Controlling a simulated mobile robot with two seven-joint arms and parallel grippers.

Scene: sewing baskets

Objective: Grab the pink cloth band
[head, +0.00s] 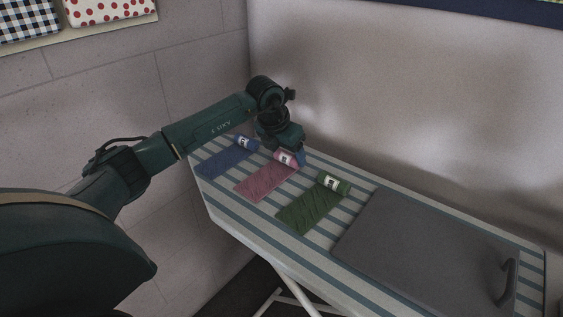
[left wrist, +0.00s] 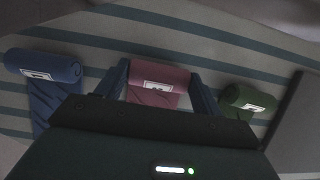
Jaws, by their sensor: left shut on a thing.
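The pink cloth band (head: 264,182) lies partly unrolled on the striped ironing board, with its rolled end at the far side. The rolled end, with a white label, shows in the left wrist view (left wrist: 157,79). My left gripper (head: 296,158) is at that roll, and in the left wrist view its two fingers (left wrist: 160,88) stand on either side of it. It is shut on the roll, which still appears to be at board level. My right gripper is in neither view.
A blue band (head: 225,161) lies left of the pink one and a green band (head: 306,209) lies right of it, both partly unrolled on the striped ironing board (head: 350,285). A grey panel with a handle (head: 415,245) covers the board's right part. Walls stand behind.

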